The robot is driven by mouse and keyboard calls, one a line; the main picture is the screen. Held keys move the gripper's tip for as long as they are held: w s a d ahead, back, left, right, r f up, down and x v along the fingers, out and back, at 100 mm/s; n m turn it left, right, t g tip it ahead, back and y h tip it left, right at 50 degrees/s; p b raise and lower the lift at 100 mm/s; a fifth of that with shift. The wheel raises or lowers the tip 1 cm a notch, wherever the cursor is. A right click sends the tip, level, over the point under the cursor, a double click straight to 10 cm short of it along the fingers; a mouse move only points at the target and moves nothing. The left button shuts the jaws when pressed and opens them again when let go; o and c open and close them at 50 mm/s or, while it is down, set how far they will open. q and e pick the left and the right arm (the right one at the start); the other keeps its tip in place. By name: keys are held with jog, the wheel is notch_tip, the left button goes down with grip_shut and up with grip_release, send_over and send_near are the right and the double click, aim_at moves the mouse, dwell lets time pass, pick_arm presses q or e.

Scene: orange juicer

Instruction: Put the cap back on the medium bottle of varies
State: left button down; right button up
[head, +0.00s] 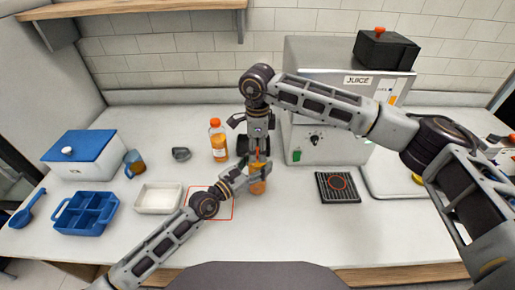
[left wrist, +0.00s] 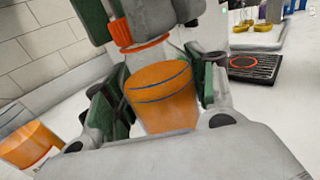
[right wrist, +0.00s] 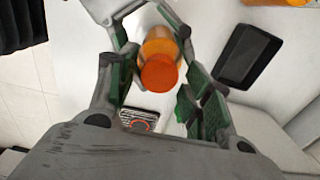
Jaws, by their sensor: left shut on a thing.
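The medium bottle with orange juice (head: 257,187) stands upright near the table's front middle. My left gripper (head: 259,173) is shut on its body; in the left wrist view the bottle (left wrist: 163,95) sits between the green finger pads. An orange cap (right wrist: 159,73) is at the top of the bottle in the right wrist view; whether it is fully seated I cannot tell. My right gripper (head: 257,146) points down from above, its fingers apart on both sides of the cap with small gaps.
Another orange-capped bottle (head: 218,142) stands close to the left. A dark grey object (head: 181,154) and a white tray (head: 158,198) are farther left. The juicer (head: 325,140) is just right of my right gripper, with a black pad (head: 338,188) in front.

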jog(key=shift+r, duration=0.1)
dwell(0.3)
jog(key=shift+r, duration=5.9)
pick_arm(q)
jog(key=shift+c, duration=2)
grip_release()
jog(key=shift+s+a, duration=0.1)
jog(key=shift+a, duration=0.05)
jog(key=v, duration=1.1)
jog(key=shift+s+a, duration=0.15)
jog(key=shift+s, duration=0.05)
jog(key=shift+s, duration=0.1)
